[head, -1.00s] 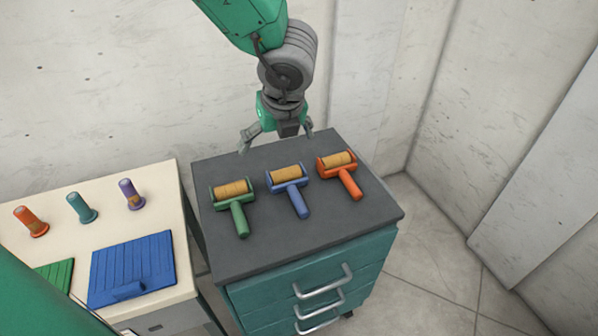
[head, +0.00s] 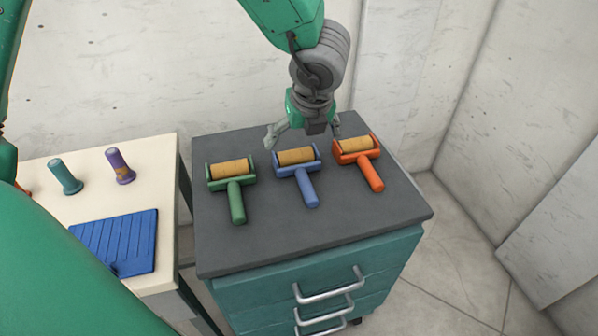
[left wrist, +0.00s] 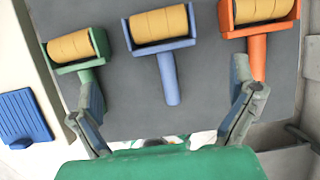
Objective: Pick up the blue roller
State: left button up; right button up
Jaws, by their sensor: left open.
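The blue roller (head: 303,177) lies on the dark top of the teal drawer cabinet (head: 330,222), between a green roller (head: 234,184) and an orange roller (head: 363,163). It has a tan cylinder in a blue frame and a blue handle. My left gripper (head: 303,136) is open and empty, above the far side of the blue roller. In the left wrist view the blue roller (left wrist: 169,78) is ahead of the open fingers and lies between their lines, apart from them. My right gripper is not in view.
A cream table (head: 152,168) stands to the left with a blue ribbed plate (head: 117,240) and upright teal (head: 66,177) and purple (head: 120,167) spools. The green and orange rollers lie close on both sides. The cabinet's near top is clear. Walls stand behind and right.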

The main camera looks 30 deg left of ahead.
aim_at(298, 160)
pick_arm(q)
jog(key=b+x, duration=0.1)
jog(key=x, duration=0.6)
jog(key=shift+w+d, duration=0.1)
jog(key=shift+w+b+x, duration=0.2)
jog(key=shift+b+x, duration=0.2)
jog(key=shift+x, duration=2.3)
jog(key=shift+r, duration=0.15)
jog(key=c, duration=1.3)
